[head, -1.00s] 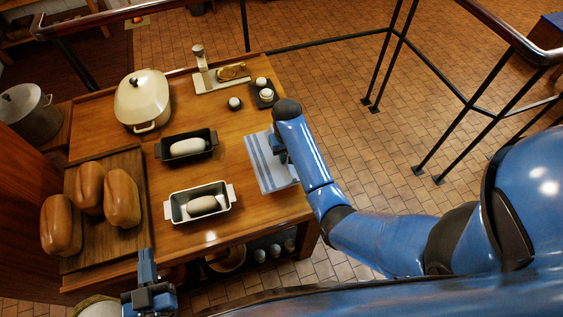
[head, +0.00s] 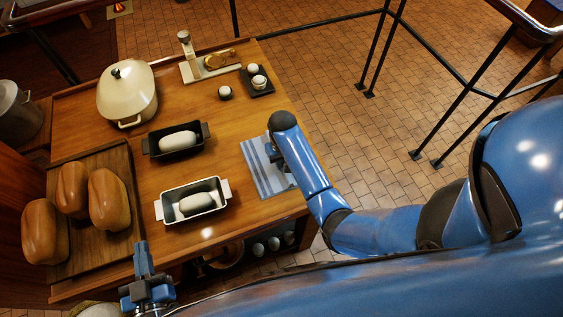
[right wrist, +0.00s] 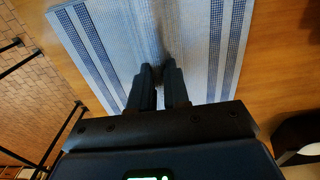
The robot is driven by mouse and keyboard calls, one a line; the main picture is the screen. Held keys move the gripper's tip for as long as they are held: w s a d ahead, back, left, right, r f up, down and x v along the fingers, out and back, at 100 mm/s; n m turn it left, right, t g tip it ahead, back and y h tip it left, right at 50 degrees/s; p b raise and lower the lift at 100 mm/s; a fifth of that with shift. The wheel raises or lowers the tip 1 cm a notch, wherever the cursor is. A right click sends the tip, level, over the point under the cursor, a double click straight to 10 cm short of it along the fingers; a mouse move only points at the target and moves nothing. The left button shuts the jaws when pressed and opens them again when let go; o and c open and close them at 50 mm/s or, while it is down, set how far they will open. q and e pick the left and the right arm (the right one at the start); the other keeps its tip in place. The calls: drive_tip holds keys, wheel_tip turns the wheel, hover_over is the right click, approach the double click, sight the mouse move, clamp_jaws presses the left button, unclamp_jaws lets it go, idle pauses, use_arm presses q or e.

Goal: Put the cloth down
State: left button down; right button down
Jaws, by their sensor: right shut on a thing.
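The cloth (head: 257,170), light blue-grey with darker blue stripes, lies spread near the right end of the wooden table. It fills much of the right wrist view (right wrist: 105,45), with wood around it. My right gripper (right wrist: 160,70) is shut on the cloth, which is creased just beyond the fingertips. In the head view my right arm hides part of the cloth and most of that gripper. My left gripper (head: 141,246) is at the table's front edge, away from the cloth, with no object visible in it; its finger gap is unclear.
Left of the cloth are a white loaf tin (head: 163,211) and a black loaf tin (head: 151,145), each holding dough. A board (head: 125,157) with loaves, a lidded cream pot (head: 127,97), a scale (head: 190,72) and a small dark tray (head: 268,89) share the table (head: 215,135).

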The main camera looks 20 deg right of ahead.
drive_tip(key=shift+s+r, duration=0.15)
drive_tip(key=shift+s, duration=0.2)
drive_tip(key=c, duration=1.1)
unclamp_jaws()
drive_tip(key=shift+w+f, duration=0.2)
drive_tip(key=shift+f, duration=0.05)
use_arm(q)
drive_tip(key=shift+s, duration=0.2)
drive_tip(key=shift+s, duration=0.1)
use_arm(e)
drive_tip(key=shift+s+r, duration=0.1)
drive_tip(key=shift+r, duration=0.15)
wheel_tip(320, 180, up, 7)
drive_tip(key=shift+r+b, duration=0.1)
drive_tip(key=shift+b, duration=0.7)
use_arm(q)
drive_tip(key=r+p, duration=0.1)
drive_tip(key=p, duration=0.1)
drive_tip(key=shift+p, duration=0.3)
use_arm(e)
wheel_tip(320, 180, up, 5)
drive_tip(key=shift+f, duration=0.1)
